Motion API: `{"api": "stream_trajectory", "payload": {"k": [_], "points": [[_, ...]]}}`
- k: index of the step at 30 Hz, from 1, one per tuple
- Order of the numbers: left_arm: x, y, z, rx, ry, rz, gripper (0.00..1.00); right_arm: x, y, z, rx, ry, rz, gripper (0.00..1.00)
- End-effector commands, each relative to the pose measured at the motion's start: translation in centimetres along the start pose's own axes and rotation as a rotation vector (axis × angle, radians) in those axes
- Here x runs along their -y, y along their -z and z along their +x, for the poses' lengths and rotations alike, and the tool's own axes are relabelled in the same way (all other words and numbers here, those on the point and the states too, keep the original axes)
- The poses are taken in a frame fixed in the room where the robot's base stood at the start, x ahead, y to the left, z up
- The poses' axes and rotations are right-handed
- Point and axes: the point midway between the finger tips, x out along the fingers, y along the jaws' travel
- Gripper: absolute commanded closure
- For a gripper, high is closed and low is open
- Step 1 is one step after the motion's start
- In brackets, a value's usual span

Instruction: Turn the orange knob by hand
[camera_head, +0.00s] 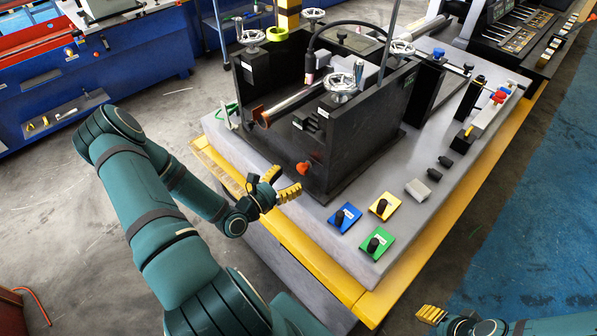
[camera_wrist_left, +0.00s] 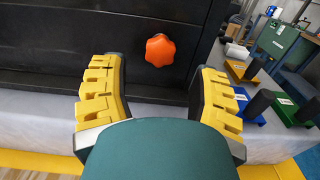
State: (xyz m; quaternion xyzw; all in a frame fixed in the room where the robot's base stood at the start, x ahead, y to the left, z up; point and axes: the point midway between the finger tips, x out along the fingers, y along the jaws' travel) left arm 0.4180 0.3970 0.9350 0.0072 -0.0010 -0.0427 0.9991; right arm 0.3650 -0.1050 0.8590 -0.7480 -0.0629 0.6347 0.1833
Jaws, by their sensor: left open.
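The orange knob (camera_head: 303,168) is on the lower front face of the black machine frame (camera_head: 352,160). In the left wrist view the lobed orange knob (camera_wrist_left: 160,51) shows in full, ahead of the fingers and between their lines. My left gripper (camera_head: 280,184) is open and empty, just left of and in front of the knob, apart from it. Its two yellow fingers also show in the left wrist view (camera_wrist_left: 158,88). My right gripper (camera_head: 432,314) shows only partly at the bottom right edge, with one yellow fingertip, far from the knob.
Blue (camera_head: 345,217), yellow (camera_head: 383,206) and green (camera_head: 377,243) plates with black knobs lie on the grey bench top (camera_head: 320,222), right of the orange knob. A yellow edge (camera_head: 335,274) borders the bench. Handwheels (camera_head: 342,85) top the machine. The floor right of the bench is clear.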

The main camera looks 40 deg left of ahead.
Motion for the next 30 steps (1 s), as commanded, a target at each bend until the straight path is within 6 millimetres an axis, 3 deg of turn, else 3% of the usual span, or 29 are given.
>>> {"api": "stream_trajectory", "payload": {"k": [12,25,27,30], "points": [[0.1,0.1,4.7,0.0,0.001,0.002,0.39,-0.3,-0.1,0.8,0.0,-0.002,0.0,0.53],[0.0,0.0,4.8,-0.002,0.0,0.001,0.37,-0.2,-0.1,0.7,0.0,-0.002,0.0,0.53],[0.1,0.0,4.8,-0.002,0.0,0.001,0.61,-0.2,-0.1,0.7,0.0,-0.002,0.0,0.53],[0.1,0.0,4.8,-0.002,0.0,0.001,0.9,-0.2,-0.1,0.7,0.0,-0.002,0.0,0.53]]}}
